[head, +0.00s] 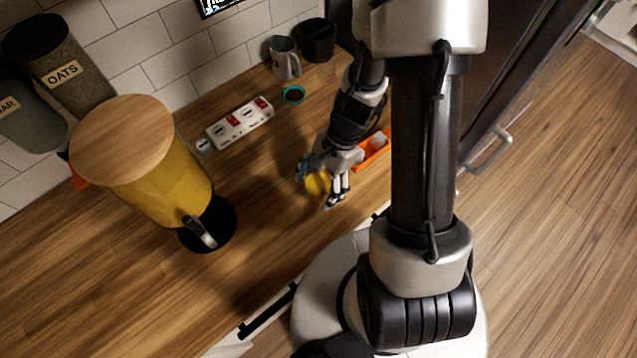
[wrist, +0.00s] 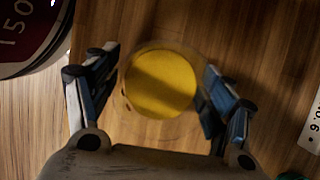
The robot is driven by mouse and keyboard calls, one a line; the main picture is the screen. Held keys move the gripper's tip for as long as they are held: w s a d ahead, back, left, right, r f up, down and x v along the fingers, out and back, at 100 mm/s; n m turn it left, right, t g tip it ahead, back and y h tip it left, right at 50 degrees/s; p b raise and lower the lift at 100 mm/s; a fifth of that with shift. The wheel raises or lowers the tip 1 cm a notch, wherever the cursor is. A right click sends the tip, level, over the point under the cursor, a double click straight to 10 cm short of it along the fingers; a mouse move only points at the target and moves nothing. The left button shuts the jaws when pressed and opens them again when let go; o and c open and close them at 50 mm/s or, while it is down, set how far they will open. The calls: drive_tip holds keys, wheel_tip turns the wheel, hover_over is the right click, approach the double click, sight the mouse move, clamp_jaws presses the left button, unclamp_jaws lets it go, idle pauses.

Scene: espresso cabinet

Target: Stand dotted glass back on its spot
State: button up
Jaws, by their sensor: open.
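A clear round glass (wrist: 203,66) shows in the wrist view from above, with a yellow disc (wrist: 160,83) filling most of its outline. I cannot tell whether the yellow is inside the glass or under it. In the head view the yellow (head: 317,183) is partly covered by my gripper (head: 318,190).
An orange tray (head: 374,152) stands close beside my gripper. A large yellow dispenser (head: 150,170) stands left. Wooden counter between is clear.

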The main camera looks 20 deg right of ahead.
drive_tip(key=p+v, duration=0.4)
drive_tip(key=v, duration=0.8)
drive_tip(key=s+a+r+n+t+h, duration=0.1)
drive_tip(key=s+r+n+t, duration=0.1)
drive_tip(key=r, duration=0.5)
drive_tip(key=s+a+r+n+t+h, duration=0.1)
drive_tip(key=s+r+n+t, duration=0.1)
drive_tip(key=s+r+n, duration=0.2)
drive_tip(key=s+a+r+n+t+h, duration=0.2)
drive_tip(key=s+r+n, duration=0.2)
drive_tip(key=r+n, duration=0.4)
wheel_tip(320, 180, up, 3)
drive_tip(key=shift+s+a, duration=0.1)
